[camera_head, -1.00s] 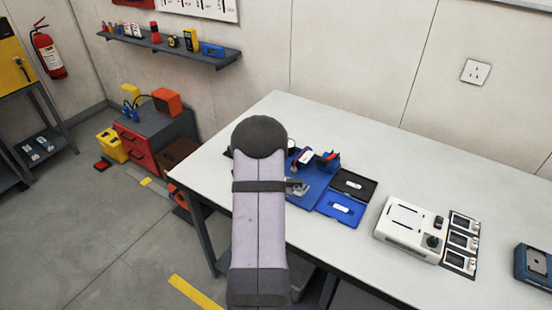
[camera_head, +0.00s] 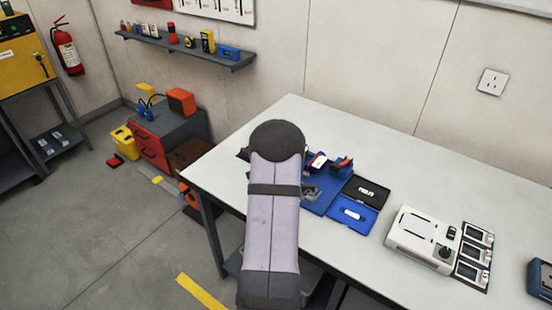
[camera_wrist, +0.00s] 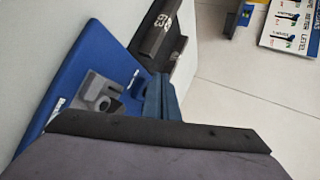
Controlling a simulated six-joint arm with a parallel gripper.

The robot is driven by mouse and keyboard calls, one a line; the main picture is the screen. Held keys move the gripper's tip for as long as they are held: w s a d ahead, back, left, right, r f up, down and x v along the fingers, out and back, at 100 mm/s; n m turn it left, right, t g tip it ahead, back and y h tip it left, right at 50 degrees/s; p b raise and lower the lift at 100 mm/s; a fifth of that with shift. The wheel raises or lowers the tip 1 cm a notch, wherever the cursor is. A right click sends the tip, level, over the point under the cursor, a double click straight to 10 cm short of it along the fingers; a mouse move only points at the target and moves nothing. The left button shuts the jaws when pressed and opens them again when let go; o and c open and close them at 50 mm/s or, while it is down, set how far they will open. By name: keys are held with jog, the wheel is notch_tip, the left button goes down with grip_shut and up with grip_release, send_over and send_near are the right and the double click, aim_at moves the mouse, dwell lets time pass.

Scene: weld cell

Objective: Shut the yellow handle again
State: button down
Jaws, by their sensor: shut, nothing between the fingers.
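No yellow handle can be made out in either view. A blue fixture plate (camera_head: 322,205) lies on the bench, partly hidden behind my arm in the head view. It also shows in the wrist view (camera_wrist: 98,48), with a grey clamp-like block (camera_wrist: 97,88) on it. My gripper (camera_wrist: 160,82) appears in the wrist view as two narrow blue-grey fingers together, shut and empty, over the plate's right edge. In the head view my arm hides the gripper. Whether the fingers touch anything is unclear. A part with a red piece (camera_head: 343,164) stands at the plate's back.
A white device (camera_head: 421,236) stands farther right. The bench (camera_head: 300,112) is clear behind. A yellow cabinet (camera_head: 22,62) with a dark handle stands far left.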

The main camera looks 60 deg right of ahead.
jog(key=a+r+p, duration=0.3)
jog(key=a+r, duration=0.2)
jog(key=a, duration=0.3)
jog(key=shift+a, duration=0.3)
jog(key=c, duration=2.1)
grip_release()
jog(key=o, duration=0.5)
jog(key=shift+s, duration=0.1)
jog(key=shift+o, duration=0.8)
jog(key=shift+s+d+f+n, duration=0.15)
jog(key=shift+d+n, duration=0.1)
jog(key=shift+n, duration=0.25)
jog(key=s+d+n+b, duration=0.1)
jog(key=n, duration=0.3)
jog(key=s+d+f+n+t+b, duration=0.1)
jog(key=s+d+n+b, duration=0.1)
jog(key=n, duration=0.3)
jog(key=s+d+f+n+b, duration=0.1)
jog(key=s+d+n+b, duration=0.1)
jog(key=n, duration=0.3)
jog(key=shift+s+t+h, duration=0.2)
jog(key=shift+t+h, duration=0.1)
jog(key=n, duration=0.2)
jog(key=s+n, duration=0.1)
jog(key=shift+d+f+n+b, duration=0.15)
jog(key=shift+d+n+b, duration=0.15)
jog(key=shift+d+n, duration=0.1)
jog(key=shift+p+x, duration=1.05)
jog(key=shift+x, duration=2.6)
